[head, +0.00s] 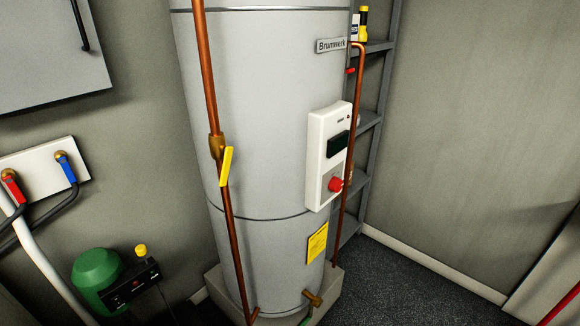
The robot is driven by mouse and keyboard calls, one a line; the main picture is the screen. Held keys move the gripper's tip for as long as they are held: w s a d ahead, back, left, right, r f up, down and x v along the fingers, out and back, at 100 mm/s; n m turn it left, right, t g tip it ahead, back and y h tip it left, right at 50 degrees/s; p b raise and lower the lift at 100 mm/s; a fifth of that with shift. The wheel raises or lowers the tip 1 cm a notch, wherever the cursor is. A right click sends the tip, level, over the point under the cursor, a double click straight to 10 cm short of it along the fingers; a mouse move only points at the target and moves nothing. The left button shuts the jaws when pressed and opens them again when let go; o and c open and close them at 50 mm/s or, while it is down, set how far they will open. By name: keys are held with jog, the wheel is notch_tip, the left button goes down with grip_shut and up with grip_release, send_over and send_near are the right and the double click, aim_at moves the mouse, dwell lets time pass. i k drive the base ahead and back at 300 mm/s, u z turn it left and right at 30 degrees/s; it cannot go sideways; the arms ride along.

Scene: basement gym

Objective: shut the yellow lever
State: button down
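The yellow lever (226,167) sits on a brass valve (217,146) on the left copper pipe (207,80), in front of a tall grey water tank (265,100). The lever points down, at a slight angle to the pipe and close to in line with it. My gripper is not in view, and nothing touches the lever.
A white control box (327,155) with a red knob (335,184) is on the tank's right. Red (11,187) and blue (67,168) levers are on a wall board at the left. A green device (97,275) stands low left. Grey shelving (372,120) stands behind.

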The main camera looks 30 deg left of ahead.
aim_at(227, 151)
jog(key=u, duration=0.2)
jog(key=i, duration=1)
jog(key=u, duration=0.75)
